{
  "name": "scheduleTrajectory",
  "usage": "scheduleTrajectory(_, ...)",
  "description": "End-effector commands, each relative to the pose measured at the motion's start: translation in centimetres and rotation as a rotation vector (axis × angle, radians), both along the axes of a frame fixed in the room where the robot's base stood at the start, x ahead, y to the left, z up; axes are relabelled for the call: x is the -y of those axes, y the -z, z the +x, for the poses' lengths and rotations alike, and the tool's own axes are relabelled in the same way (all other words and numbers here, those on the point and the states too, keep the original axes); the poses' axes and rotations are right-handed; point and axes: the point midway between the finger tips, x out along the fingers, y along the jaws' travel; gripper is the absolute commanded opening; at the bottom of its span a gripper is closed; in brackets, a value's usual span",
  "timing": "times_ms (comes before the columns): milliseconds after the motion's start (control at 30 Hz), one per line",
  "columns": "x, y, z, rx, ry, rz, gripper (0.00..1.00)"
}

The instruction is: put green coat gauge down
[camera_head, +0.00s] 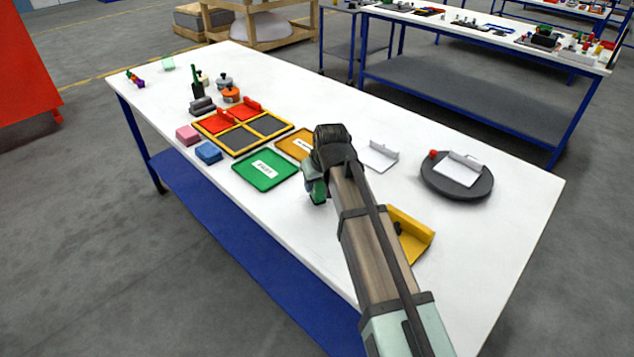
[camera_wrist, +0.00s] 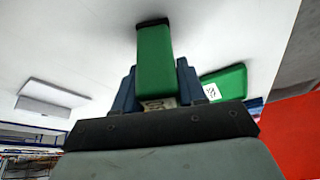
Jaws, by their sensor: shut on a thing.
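The green coat gauge (camera_wrist: 154,62) is a green block with a pale label near its base. It is between the two fingers of my gripper (camera_wrist: 158,88), which is shut on it. In the head view my gripper (camera_head: 318,188) is over the middle of the white table, and the green gauge (camera_head: 319,192) shows partly below it, mostly hidden by my arm. I cannot tell whether the gauge touches the table. A flat green tray (camera_head: 250,176) with a white label lies to the left of my gripper; its green corner (camera_wrist: 226,80) also shows in the wrist view.
An orange tray (camera_head: 290,147) lies beside the green one, near a yellow-framed tray (camera_head: 232,143) with red pieces. Pink (camera_head: 187,135) and blue (camera_head: 208,153) blocks lie left. A dark turntable (camera_head: 430,182), a white bracket (camera_head: 379,155) and a yellow bracket (camera_head: 418,246) are right. The front table edge is clear.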

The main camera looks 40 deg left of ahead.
Motion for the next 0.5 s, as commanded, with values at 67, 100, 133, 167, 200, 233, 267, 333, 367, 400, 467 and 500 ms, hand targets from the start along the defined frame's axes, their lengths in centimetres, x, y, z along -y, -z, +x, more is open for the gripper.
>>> scheduleTrajectory(67,0.0,0.23,-0.01,0.0,0.0,0.0,0.05)
scheduleTrajectory(100,-0.01,0.2,0.0,0.0,0.0,0.001,0.05)
scheduleTrajectory(133,-0.01,0.18,0.0,0.0,0.0,0.001,0.05)
scheduleTrajectory(167,-0.02,0.18,0.01,0.0,0.0,0.001,0.05)
scheduleTrajectory(200,-0.01,0.17,0.0,0.0,0.0,0.0,0.05)
scheduleTrajectory(233,-0.01,0.17,0.0,0.0,0.0,0.0,0.05)
scheduleTrajectory(267,-0.01,0.19,0.01,0.0,0.0,0.0,0.05)
scheduleTrajectory(333,0.0,0.34,0.0,0.0,0.0,0.0,0.05)
scheduleTrajectory(367,0.0,0.41,0.0,0.0,0.0,0.0,0.05)
scheduleTrajectory(400,0.01,0.52,0.0,0.0,0.0,0.0,0.05)
scheduleTrajectory(467,0.01,0.48,0.0,0.0,0.0,-0.001,0.46)
scheduleTrajectory(500,0.0,0.48,0.0,0.0,0.0,-0.001,0.5)
